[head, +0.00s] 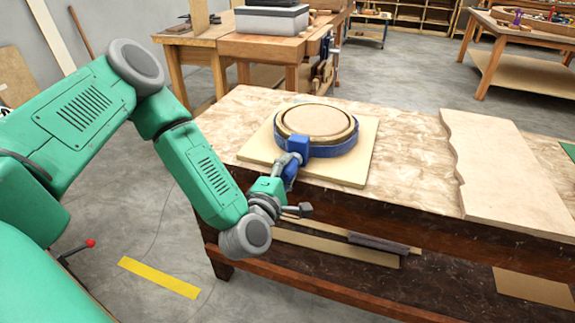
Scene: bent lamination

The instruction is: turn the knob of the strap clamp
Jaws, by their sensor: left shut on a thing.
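The strap clamp (322,150) is a blue band around a round wooden lamination form (314,121), which lies on a square light board (347,172) on the workbench. The clamp's blue block is at the front left of the ring. My left gripper (290,170) is at that block, on its near left side, and is shut on the clamp's knob. The fingers and the wrist hide most of the knob, so its angle cannot be seen. My right gripper is not in view.
The workbench top (400,125) is clear around the board. A wavy-edged wooden panel (505,170) lies at its right. Boards (340,243) rest on the shelf below. Another bench with a grey box (271,20) stands behind.

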